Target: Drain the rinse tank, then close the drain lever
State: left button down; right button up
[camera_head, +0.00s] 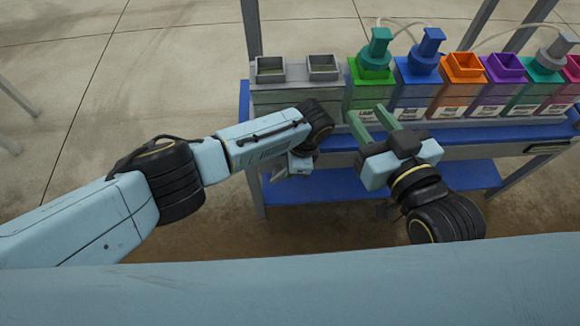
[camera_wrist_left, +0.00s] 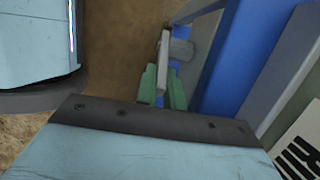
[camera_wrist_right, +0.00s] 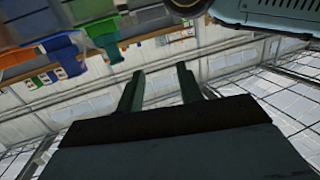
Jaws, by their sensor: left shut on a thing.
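A grey tank with two square openings (camera_head: 300,95), apparently the rinse tank, stands at the left end of the blue bench. My left gripper (camera_wrist_left: 164,84) is below the bench edge, with its green fingers shut on a pale grey lever (camera_wrist_left: 163,52) in the left wrist view. This looks like the drain lever. In the head view my left wrist mostly hides that contact, and the lever's exact position is unclear. My right gripper (camera_head: 374,122) is open and empty in front of the green and blue containers; its parted fingers also show in the right wrist view (camera_wrist_right: 160,84).
A row of coloured containers stands right of the tank: green (camera_head: 368,92), blue (camera_head: 414,85), orange (camera_head: 460,80), purple (camera_head: 503,80) and more. The green and blue ones bear pump heads. The blue lower shelf (camera_head: 345,185) is bare where visible. Concrete floor lies left.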

pick_arm(q)
jog(key=c, duration=1.5)
grip_release()
